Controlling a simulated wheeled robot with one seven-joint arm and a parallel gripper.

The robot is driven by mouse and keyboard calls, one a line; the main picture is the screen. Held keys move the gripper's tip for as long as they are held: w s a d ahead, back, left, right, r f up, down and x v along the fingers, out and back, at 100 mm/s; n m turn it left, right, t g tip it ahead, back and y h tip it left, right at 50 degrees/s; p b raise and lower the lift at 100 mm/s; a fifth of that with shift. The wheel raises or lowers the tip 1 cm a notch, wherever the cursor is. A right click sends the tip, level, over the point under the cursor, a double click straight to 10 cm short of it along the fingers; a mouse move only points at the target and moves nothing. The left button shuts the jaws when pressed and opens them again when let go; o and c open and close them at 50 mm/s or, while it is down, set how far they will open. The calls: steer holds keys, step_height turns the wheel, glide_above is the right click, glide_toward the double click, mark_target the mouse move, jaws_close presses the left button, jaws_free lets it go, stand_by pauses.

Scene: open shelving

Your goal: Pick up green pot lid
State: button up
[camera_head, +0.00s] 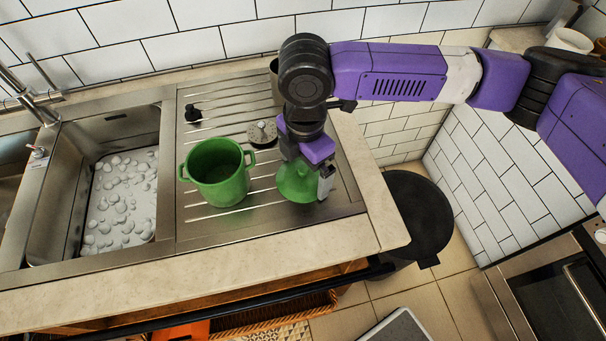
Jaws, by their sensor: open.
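The green pot lid (294,187) is on the ribbed drainboard to the right of the green pot, directly below my gripper. My gripper (310,172) points down over the lid with its jaws open. One fingertip shows at the lid's right side and overlaps it in the picture. The other finger and the top of the lid are hidden by my gripper, so I cannot tell whether they touch. The green pot (217,172) stands upright and open with two side handles.
A grey round metal piece (262,133) and a small black object (193,114) lie on the drainboard (207,227). A sink (54,208) with foamy water is at left. A tiled wall (200,45) closes the back. A stone counter edge (270,247) runs along the front.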

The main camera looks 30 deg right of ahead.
steer(key=c, duration=1.6)
steer(key=shift+o, duration=0.2)
steer(key=shift+s, duration=0.1)
